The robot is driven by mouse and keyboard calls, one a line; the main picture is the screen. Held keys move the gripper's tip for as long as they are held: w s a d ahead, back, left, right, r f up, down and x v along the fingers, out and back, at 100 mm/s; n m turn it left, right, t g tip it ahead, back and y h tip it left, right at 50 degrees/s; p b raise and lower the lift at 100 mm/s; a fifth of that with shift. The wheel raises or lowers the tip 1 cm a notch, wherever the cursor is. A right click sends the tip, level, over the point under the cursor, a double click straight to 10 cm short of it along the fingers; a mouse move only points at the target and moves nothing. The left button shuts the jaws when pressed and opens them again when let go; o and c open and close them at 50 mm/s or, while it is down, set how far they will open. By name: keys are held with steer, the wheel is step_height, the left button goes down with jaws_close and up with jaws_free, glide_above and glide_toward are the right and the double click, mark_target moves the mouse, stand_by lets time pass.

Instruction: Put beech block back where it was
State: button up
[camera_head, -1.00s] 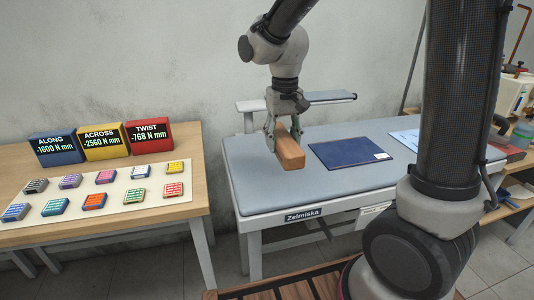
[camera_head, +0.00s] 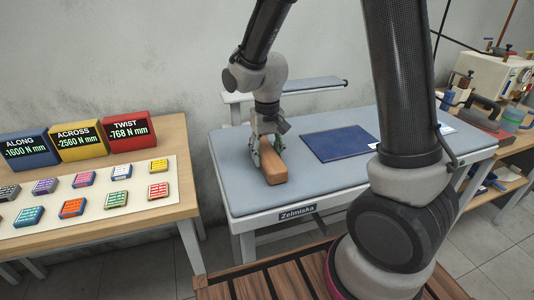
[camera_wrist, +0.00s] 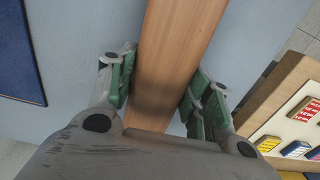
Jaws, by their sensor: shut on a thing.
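The beech block (camera_head: 275,171) is a long reddish-brown wooden bar over the left part of the grey-blue table top (camera_head: 227,165). My gripper (camera_head: 267,158) is shut on it from above, and the near end sticks out towards the table's front edge. I cannot tell whether its underside touches the top. In the wrist view the block (camera_wrist: 178,50) runs lengthwise between the green-padded fingers (camera_wrist: 158,92), with a finger along each side. Its lower end there is hidden behind the gripper body.
A dark blue mat (camera_head: 340,144) lies right of the block. At left, a wooden table (camera_head: 172,137) carries three display boxes, reading ALONG (camera_head: 26,150), ACROSS and TWIST, and several small coloured blocks. A raised grey shelf (camera_head: 315,85) stands at the back. My arm column hides part of the right side.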

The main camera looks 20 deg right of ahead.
mark_target(267, 151)
steer(key=shift+f, duration=0.15)
steer(key=o, duration=1.1)
step_height(267, 151, up, 12)
steer(key=s+d+r+t, duration=0.1)
steer(key=s+d+r, duration=0.1)
steer(key=s+d, duration=0.3)
steer(key=s+d+r+t, duration=0.1)
steer(key=s+d+r, duration=0.2)
steer(key=s+d, duration=0.2)
steer(key=s+d+r+t, duration=0.2)
steer(key=s+d, duration=0.3)
steer(key=s, duration=0.4)
steer(key=shift+r, duration=0.6)
